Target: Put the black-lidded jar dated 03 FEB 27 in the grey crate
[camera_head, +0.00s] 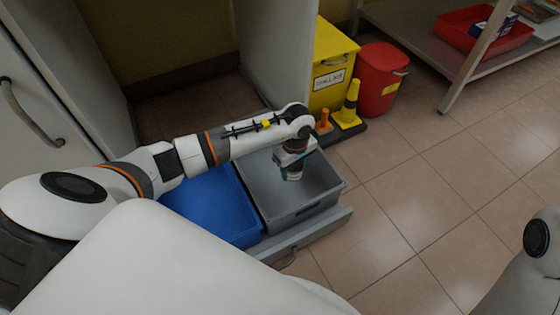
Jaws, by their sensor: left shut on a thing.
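The grey crate (318,204) sits on a low grey platform, to the right of the blue crate (214,205). My left arm reaches in from the left, and my left gripper (292,171) points down over the grey crate's interior. It is shut on a small dark thing, apparently a jar, mostly hidden by the gripper. Its lid and date label cannot be read. The visible floor of the grey crate looks empty, but part is hidden by my arm. My right gripper is out of view; only part of my right arm shows at the lower right.
A yellow spill kit bin (333,72), a red bin (380,78) and a yellow-black post (350,103) stand behind the crates. A shelf at the upper right holds a red tray (465,38). Tiled floor at right is clear.

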